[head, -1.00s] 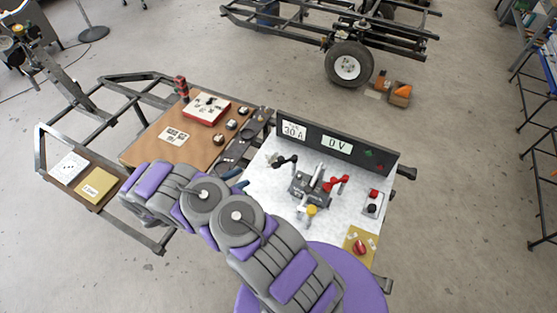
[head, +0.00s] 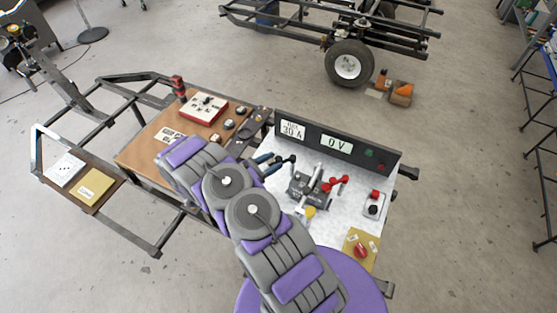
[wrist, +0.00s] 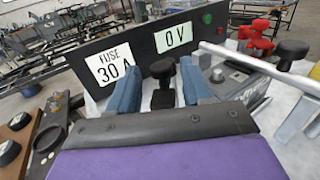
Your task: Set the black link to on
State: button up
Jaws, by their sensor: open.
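The black link (head: 289,160) is at the left side of the white board, just below the display panel. In the wrist view, its black T-shaped handle (wrist: 162,70) stands between the two blue fingers of my gripper (wrist: 160,82). The gripper is open, with one finger on each side of the handle; I cannot tell whether either touches it. In the head view, my gripper (head: 268,165) reaches the link from the left. The foot of the link is partly hidden by my wrist.
The black panel (head: 362,151) behind reads "FUSE 30 A" and "0 V". A grey device (head: 306,187) with a metal bar and red handles (head: 335,184) stand to the right. A brown board (head: 145,150) with small parts lies left.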

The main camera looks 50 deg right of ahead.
aim_at(279, 158)
jog(key=x, duration=0.3)
jog(key=shift+d, duration=0.15)
jog(key=shift+r, duration=0.1)
jog(key=shift+c, duration=0.4)
jog(key=c, duration=0.3)
grip_shut()
